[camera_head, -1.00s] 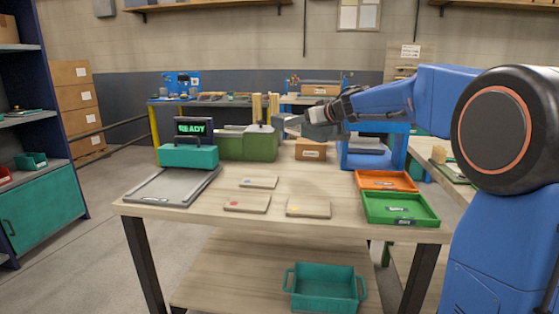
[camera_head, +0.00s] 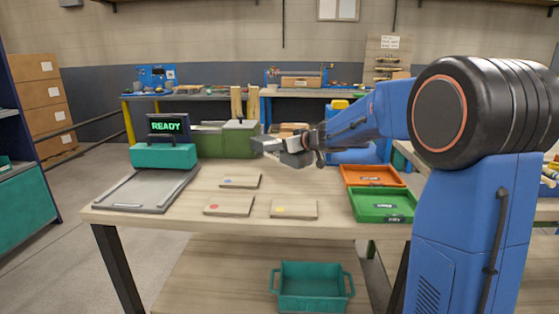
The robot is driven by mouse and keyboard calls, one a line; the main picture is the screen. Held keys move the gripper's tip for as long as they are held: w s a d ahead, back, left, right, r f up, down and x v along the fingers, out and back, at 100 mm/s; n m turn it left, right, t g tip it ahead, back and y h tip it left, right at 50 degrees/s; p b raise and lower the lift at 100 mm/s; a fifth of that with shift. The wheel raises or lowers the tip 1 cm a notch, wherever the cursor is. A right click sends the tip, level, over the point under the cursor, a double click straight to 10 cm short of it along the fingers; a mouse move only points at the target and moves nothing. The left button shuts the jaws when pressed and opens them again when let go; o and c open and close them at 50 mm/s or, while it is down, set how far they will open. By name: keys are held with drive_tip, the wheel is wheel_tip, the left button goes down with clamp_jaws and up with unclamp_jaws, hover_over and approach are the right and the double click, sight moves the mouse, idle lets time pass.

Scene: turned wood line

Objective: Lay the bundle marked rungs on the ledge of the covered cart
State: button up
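My gripper (camera_head: 276,150) is in the middle of the view, above the back of the wooden workbench (camera_head: 140,214). Its grey fingers point left and nothing clearly shows between them. I cannot tell how far apart they are. I see no bundle with a readable rungs mark and no cart that I can make out as covered.
The bench holds a READY screen (camera_head: 168,126), a grey tray (camera_head: 147,190), several small boards, an orange tray (camera_head: 372,177) and a green tray (camera_head: 384,206). A teal bin (camera_head: 312,285) sits on the lower shelf. Open floor lies left. My arm blocks the right.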

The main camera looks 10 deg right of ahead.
sight(280, 159)
drive_tip(key=shift+f, duration=2.7)
drive_tip(key=o, duration=1.2)
drive_tip(key=shift+f, duration=0.15)
drive_tip(key=shift+c, duration=0.2)
drive_tip(key=o, duration=0.4)
drive_tip(key=shift+c, duration=0.2)
